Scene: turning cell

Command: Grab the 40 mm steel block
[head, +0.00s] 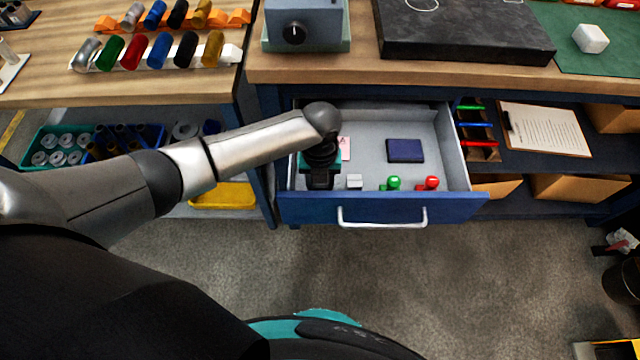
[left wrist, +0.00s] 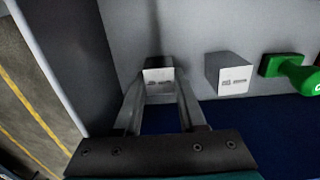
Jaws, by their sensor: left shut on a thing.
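My left gripper (head: 320,184) reaches down into the left front part of the open blue drawer (head: 305,208). In the left wrist view its two fingers (left wrist: 159,88) are shut on a small grey block (left wrist: 158,76) with a pale labelled face. The marking is too small to read, so I cannot tell its size. The held block is hidden in the head view. A second grey block (left wrist: 230,76) with a marked face stands just to the right, apart from the fingers; it also shows in the head view (head: 354,181). My right gripper is not in view.
Right of the second block are a green-handled stamp (head: 391,183) and a red one (head: 429,183). A dark blue booklet (head: 405,150) lies farther back in the drawer. The drawer's front wall and left side wall are close to my gripper. The bench (head: 320,73) overhangs behind.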

